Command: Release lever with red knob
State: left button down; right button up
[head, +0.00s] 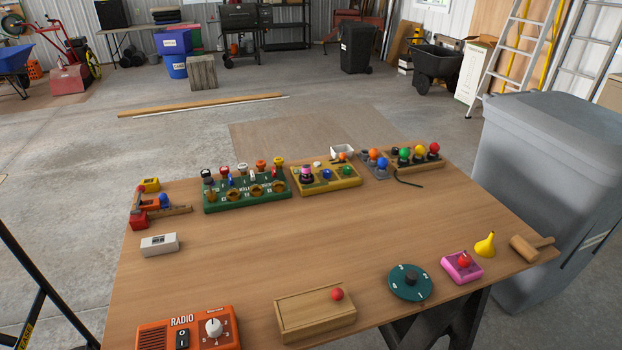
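A pink block (462,267) sits at the right front of the wooden table, with a small red knob (464,260) on top. A wooden box (314,313) near the front edge also bears a round red knob (337,294) on its top. At the far left, a device with red and yellow parts (139,221) has a blue ball on it. At this size I cannot tell which red knob belongs to a lever. Neither of my grippers is in view.
The table (330,225) has a clear middle. A radio (188,331), a green dial (410,283), a yellow funnel (485,245) and a mallet (530,247) lie along the front and right. Boards with coloured knobs (246,193) line the back. A grey bin (550,180) stands close at right.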

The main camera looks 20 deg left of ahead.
aim_at(141, 189)
jog(key=u, duration=2.5)
jog(key=i+j+u, duration=0.15)
jog(key=j, duration=0.2)
jog(key=j+u, duration=0.15)
jog(key=j, duration=0.2)
jog(key=i+j+u, duration=0.1)
jog(key=j, duration=0.25)
jog(key=i+j+u, duration=0.8)
jog(key=i, duration=0.2)
jog(key=i+j+u, duration=0.25)
jog(key=i+u, duration=0.15)
jog(key=i, duration=0.2)
jog(key=i+z, duration=0.45)
jog(key=i, duration=0.15)
jog(key=i+j+z, duration=0.15)
jog(key=i+z, duration=0.35)
jog(key=i+l+z, duration=0.2)
jog(key=z, duration=0.2)
jog(key=i+z, duration=1.15)
jog(key=z, duration=0.15)
jog(key=i+l+z, duration=0.1)
jog(key=i+z, duration=0.2)
jog(key=i, duration=0.2)
jog(key=i+z, duration=0.3)
jog(key=i, duration=0.15)
jog(key=i+j+z, duration=0.3)
jog(key=i, duration=0.15)
jog(key=i+j+z, duration=0.15)
jog(key=i+z, duration=0.15)
jog(key=i, duration=0.15)
